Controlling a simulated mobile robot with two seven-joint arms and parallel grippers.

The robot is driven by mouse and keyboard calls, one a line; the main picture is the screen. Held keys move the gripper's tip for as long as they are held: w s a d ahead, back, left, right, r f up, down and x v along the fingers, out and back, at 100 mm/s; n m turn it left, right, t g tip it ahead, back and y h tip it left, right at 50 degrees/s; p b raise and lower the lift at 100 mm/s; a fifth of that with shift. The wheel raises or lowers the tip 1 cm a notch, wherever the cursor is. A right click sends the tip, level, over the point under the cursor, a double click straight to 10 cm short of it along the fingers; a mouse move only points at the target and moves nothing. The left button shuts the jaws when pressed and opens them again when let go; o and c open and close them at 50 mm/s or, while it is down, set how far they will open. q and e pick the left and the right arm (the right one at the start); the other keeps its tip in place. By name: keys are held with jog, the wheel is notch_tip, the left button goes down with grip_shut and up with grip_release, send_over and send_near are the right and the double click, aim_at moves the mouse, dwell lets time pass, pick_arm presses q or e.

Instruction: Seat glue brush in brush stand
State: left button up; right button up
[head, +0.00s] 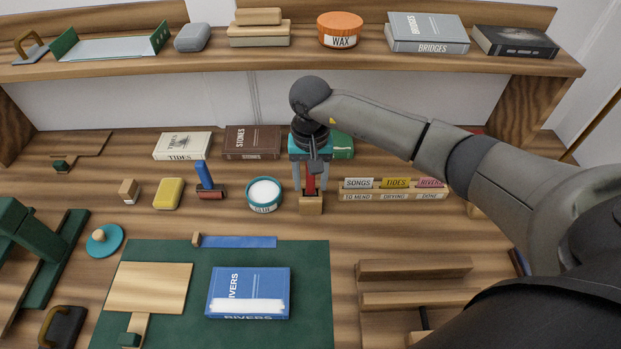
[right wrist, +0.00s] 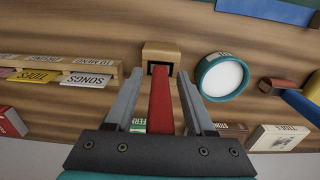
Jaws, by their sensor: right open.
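The glue brush has a red handle (head: 310,184) and stands upright at the wooden brush stand (head: 311,206). In the right wrist view the red handle (right wrist: 160,100) runs down to the dark opening in the stand (right wrist: 150,54). Its lower end appears to be in that opening, but the bristles are hidden. My right gripper (head: 311,190) points down over the stand. Its fingers are open, one on each side of the handle, with gaps showing in the right wrist view (right wrist: 161,80). My left gripper is not in view.
A glue tub (head: 264,194) stands close left of the stand, and a rack of labelled cards (head: 394,189) stands close right. Books (head: 252,142) lie behind. A green mat (head: 310,300) with a blue book (head: 248,291) lies in front. A shelf (head: 290,66) spans the back above.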

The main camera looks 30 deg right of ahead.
jog(key=shift+r, duration=0.15)
notch_tip(320, 180, up, 12)
jog(key=shift+r+p, duration=0.1)
jog(key=shift+p, duration=0.75)
